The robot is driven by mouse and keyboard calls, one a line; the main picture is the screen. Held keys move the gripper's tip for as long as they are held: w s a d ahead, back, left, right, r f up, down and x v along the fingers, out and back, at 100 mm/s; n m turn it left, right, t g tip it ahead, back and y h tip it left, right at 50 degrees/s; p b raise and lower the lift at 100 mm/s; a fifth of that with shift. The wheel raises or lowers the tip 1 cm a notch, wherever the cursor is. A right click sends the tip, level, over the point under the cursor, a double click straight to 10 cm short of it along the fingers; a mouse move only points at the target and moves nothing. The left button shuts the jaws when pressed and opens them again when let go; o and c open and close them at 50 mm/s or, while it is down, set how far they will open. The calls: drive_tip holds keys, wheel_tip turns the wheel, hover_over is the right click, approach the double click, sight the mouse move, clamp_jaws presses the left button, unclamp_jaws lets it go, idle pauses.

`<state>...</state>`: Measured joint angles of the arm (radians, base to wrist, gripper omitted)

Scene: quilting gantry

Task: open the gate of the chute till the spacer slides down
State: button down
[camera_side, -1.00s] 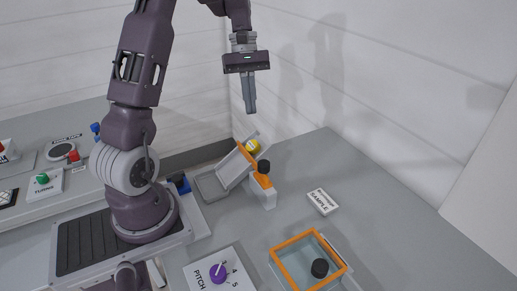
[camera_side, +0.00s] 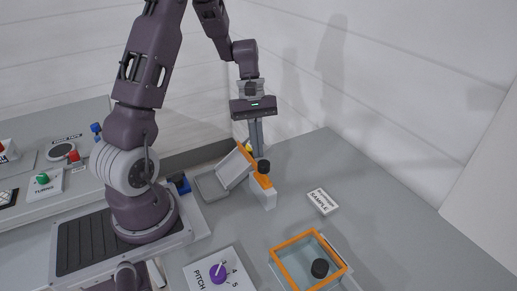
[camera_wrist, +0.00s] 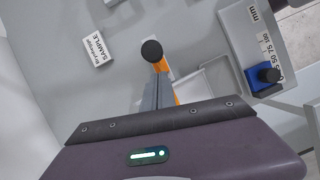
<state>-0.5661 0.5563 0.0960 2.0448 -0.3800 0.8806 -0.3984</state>
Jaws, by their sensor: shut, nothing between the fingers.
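The grey chute (camera_side: 235,168) slopes down to the left into a shallow tray (camera_side: 208,187). An orange gate (camera_side: 245,153) crosses its upper part. A black knob (camera_side: 263,166) sits at the orange top of a white post beside the chute; the knob also shows in the wrist view (camera_wrist: 151,51). A small yellow piece (camera_side: 249,147), perhaps the spacer, shows at the chute's upper end, mostly hidden. My gripper (camera_side: 257,155) is shut and empty, pointing down behind the knob. In the wrist view its fingertips (camera_wrist: 157,80) overlap the orange part; contact cannot be told.
An orange-rimmed clear box (camera_side: 297,271) holding a black disc (camera_side: 320,268) stands in front. A sample label (camera_side: 322,202) lies to the right. A purple dial (camera_side: 218,273) is at the front. The white wall is close behind my gripper.

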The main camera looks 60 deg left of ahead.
drive_tip(key=shift+s+d, duration=0.15)
drive_tip(key=shift+d, duration=0.45)
drive_tip(key=shift+d, duration=0.1)
drive_tip(key=d, duration=1)
drive_tip(key=shift+d, duration=0.3)
drive_tip(key=w+a+r, duration=0.1)
drive_tip(key=a+r, duration=0.7)
drive_tip(key=r, duration=0.1)
drive_tip(key=shift+w+r, duration=0.15)
drive_tip(key=shift+w, duration=0.25)
